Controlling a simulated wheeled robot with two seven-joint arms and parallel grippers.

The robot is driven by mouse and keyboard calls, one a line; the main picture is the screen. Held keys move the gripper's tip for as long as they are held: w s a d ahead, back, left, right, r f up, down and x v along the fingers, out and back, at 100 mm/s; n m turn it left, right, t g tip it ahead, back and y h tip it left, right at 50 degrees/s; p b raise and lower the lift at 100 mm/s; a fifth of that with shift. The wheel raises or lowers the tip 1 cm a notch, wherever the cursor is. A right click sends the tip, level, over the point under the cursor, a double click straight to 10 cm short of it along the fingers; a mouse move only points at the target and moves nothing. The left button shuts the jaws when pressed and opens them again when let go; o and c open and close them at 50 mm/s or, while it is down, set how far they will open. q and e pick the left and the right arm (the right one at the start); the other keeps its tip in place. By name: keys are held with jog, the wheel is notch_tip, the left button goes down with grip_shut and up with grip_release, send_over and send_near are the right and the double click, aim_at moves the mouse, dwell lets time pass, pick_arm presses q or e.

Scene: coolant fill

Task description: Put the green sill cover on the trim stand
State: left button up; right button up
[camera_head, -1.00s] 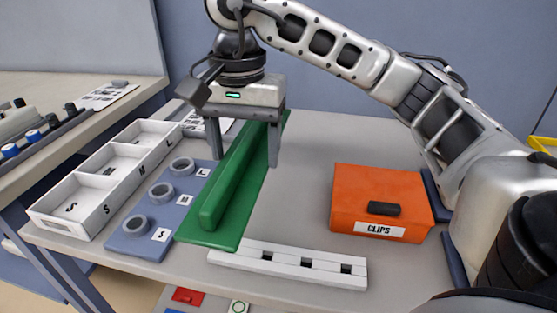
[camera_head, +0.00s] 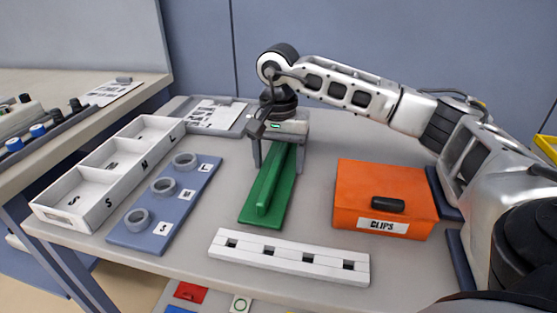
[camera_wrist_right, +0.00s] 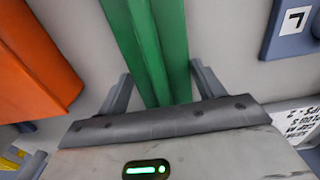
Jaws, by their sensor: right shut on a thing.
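The green sill cover (camera_head: 264,198) is a long flat plate with a raised rib, lying lengthwise away from me over the middle of the table. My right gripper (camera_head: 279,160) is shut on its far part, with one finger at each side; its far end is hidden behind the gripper. The cover also shows between the fingers in the right wrist view (camera_wrist_right: 150,45). I cannot tell whether it touches the table. A white bar with square slots (camera_head: 290,255) lies in front of its near end, apart from it; I cannot tell whether this is the trim stand. My left gripper is not in view.
An orange CLIPS box (camera_head: 350,190) stands to the right. A blue plate with rings marked S, M, L (camera_head: 132,238) and a white divided tray (camera_head: 92,222) are to the left. A clipboard (camera_head: 238,122) lies at the back. Bare table lies between the cover and the box.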

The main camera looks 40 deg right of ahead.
jog(key=shift+f, duration=0.25)
jog(key=shift+f, duration=0.15)
jog(key=o, duration=1.1)
jog(key=shift+c, duration=0.2)
